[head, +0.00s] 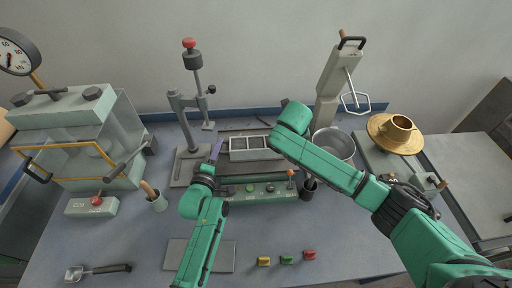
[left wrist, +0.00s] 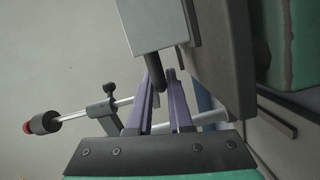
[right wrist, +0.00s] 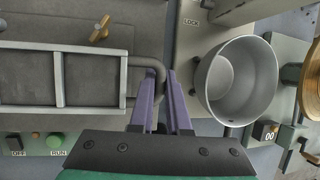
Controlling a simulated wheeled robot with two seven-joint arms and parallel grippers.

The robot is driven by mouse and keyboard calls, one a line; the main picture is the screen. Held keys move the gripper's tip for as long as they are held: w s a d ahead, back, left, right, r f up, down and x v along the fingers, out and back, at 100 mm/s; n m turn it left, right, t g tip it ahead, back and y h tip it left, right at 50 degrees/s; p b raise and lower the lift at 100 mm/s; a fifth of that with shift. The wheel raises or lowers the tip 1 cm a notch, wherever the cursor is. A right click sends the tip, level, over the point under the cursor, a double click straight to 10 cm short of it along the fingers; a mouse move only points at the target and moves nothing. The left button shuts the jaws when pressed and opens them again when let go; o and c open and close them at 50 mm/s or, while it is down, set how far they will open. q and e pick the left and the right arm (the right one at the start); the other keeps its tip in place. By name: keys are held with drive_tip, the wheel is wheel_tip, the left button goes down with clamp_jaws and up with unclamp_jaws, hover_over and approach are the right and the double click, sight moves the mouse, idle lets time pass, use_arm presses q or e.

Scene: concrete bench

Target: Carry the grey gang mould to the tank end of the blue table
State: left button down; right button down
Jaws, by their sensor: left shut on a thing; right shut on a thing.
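The grey gang mould (head: 249,155), an open-topped tray with divided compartments, is level over the dark plate of a green machine in the middle of the blue table (head: 145,250). I cannot tell whether it touches the plate. My left gripper (head: 216,150) is at its left end; in the left wrist view its purple fingers (left wrist: 160,80) are shut on the dark handle below the mould's grey wall (left wrist: 150,25). My right gripper (right wrist: 160,78) is shut on the handle at the other end of the mould (right wrist: 60,102); in the head view my right arm hides it.
A pale green glass-sided tank (head: 75,115) stands at the left end. A clamp stand (head: 187,130) is just left of the mould; a metal bowl (head: 335,143) is at its right. A grey plate (head: 200,255), scoop (head: 95,271) and coloured blocks (head: 287,257) lie in front.

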idle(0.3)
